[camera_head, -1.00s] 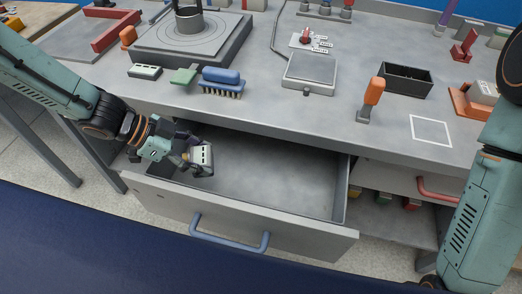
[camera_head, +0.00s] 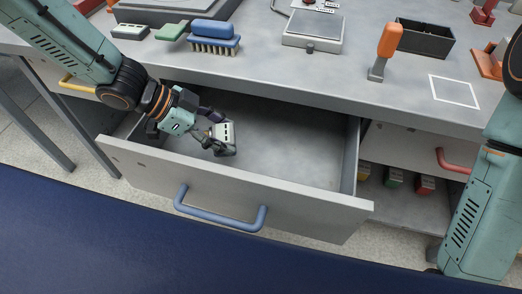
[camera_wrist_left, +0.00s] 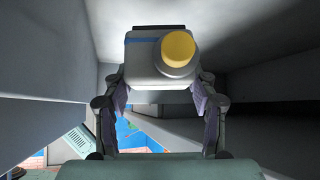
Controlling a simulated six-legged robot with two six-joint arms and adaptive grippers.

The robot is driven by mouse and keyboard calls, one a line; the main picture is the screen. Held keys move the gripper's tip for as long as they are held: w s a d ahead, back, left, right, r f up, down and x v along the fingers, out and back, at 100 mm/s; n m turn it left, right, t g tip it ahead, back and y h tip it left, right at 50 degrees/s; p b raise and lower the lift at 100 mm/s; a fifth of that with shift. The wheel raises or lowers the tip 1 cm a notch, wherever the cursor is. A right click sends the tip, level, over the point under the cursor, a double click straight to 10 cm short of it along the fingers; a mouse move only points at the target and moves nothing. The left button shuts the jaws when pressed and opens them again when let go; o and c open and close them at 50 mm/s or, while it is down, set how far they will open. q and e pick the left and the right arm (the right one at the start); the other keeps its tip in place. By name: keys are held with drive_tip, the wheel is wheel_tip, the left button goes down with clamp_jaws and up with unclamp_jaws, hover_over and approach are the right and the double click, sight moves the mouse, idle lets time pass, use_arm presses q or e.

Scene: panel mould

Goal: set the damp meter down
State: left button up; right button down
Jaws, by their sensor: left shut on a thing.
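The damp meter, a small pale grey block with dark marks on its face (camera_head: 223,132), is held in my left gripper (camera_head: 218,138). In the left wrist view the meter (camera_wrist_left: 142,62) sits between the two fingers of the left gripper (camera_wrist_left: 158,100), with a round yellow end facing the camera. The gripper is inside the open drawer (camera_head: 300,160), over its left part. I cannot tell whether the meter touches the drawer floor. My right gripper is out of view; only part of the right arm shows.
The drawer's front has a blue handle (camera_head: 220,218). The drawer's right part is bare.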

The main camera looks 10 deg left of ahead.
use_arm(q)
drive_tip(key=d+f+b, duration=0.1)
drive_tip(key=w+d+f+b, duration=0.1)
drive_tip(key=d, duration=0.1)
drive_tip(key=d+b, duration=0.1)
drive_tip(key=b, duration=0.1)
drive_tip(key=shift+w+d+f, duration=0.35)
drive_tip(key=shift+f, duration=0.05)
drive_tip(key=shift+w+d+f, duration=0.1)
drive_tip(key=shift+d, duration=0.1)
drive_tip(key=shift+r+b+x, duration=0.2)
drive_tip(key=shift+b+x, duration=1.1)
drive_tip(key=shift+x, duration=0.55)
drive_tip(key=shift+w+d, duration=0.1)
drive_tip(key=shift+d, duration=0.05)
drive_tip(key=shift+r, duration=0.1)
drive_tip(key=o, duration=1.5)
